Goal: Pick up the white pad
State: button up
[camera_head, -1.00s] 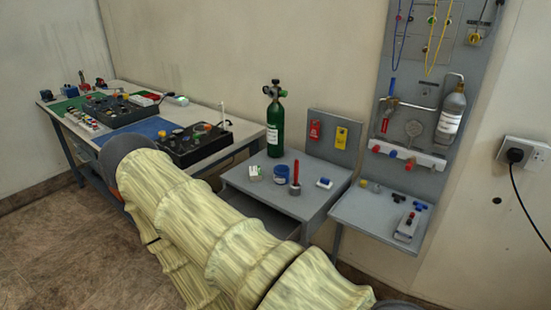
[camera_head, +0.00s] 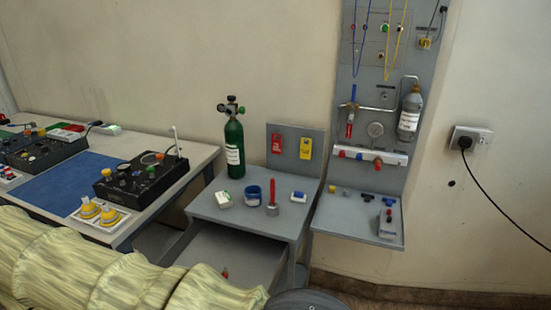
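Two small white items lie on the small grey table (camera_head: 285,223). One is a white block with green marking (camera_head: 224,199) at the table's left. The other is a white block with a blue top (camera_head: 298,196) at the right. I cannot tell which of them is the white pad. My gripper is not in view. Only my arm in its pale yellow cover shows along the lower left, apart from both white items in the picture.
Between the white items stand a blue jar (camera_head: 253,197) and a red stick in a grey holder (camera_head: 272,200). A green cylinder (camera_head: 234,150) stands behind. An open drawer (camera_head: 230,257) is below. A workbench (camera_head: 190,165) is left, a grey shelf panel (camera_head: 340,215) right.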

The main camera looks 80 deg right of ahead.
aim_at(298, 197)
jog(key=i, duration=0.1)
jog(key=z, duration=2.65)
